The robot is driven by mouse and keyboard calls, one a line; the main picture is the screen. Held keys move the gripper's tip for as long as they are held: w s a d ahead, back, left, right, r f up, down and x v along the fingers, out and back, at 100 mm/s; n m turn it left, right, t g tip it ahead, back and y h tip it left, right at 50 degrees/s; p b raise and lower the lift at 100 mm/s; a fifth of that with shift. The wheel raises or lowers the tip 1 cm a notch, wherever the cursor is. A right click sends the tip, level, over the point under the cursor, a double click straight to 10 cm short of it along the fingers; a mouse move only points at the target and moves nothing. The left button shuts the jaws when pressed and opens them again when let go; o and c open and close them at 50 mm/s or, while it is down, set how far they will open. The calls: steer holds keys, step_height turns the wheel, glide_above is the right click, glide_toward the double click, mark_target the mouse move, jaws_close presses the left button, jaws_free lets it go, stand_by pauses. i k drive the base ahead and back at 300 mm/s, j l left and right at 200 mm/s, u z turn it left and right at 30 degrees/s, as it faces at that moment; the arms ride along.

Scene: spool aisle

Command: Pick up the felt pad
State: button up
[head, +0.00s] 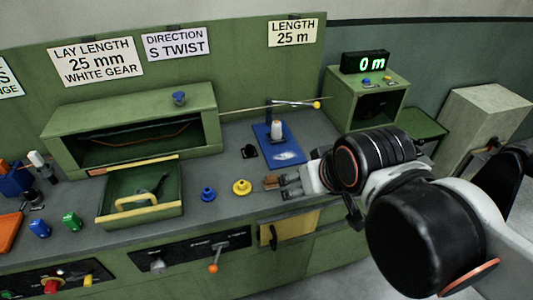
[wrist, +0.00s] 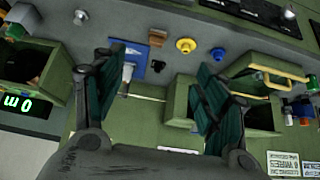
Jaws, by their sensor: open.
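A small brown block (head: 271,182), which may be the felt pad, lies on the grey bench top in the head view, just left of my fingertips. It also shows in the wrist view (wrist: 157,38), at the top between my fingers. A flat black piece (head: 249,152) lies left of the blue plate; I cannot tell for sure which of the two is the felt pad. My gripper (head: 290,184) is open and empty, above the bench near its front edge. In the wrist view its two fingers (wrist: 164,66) stand wide apart.
A blue plate (head: 266,140) with a white spool post stands behind the block. A green box with a display (head: 345,92) stands at the back right.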

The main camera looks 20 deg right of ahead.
mark_target(271, 182)
steer(key=i+l+u, duration=0.15)
steer(key=l+u, duration=0.15)
steer(key=i+l+u, duration=0.1)
steer(key=l+u, duration=0.15)
steer(key=l, duration=0.3)
steer(key=j+u, duration=0.15)
steer(key=u, duration=0.95)
steer(key=l, duration=0.1)
steer(key=k, duration=0.05)
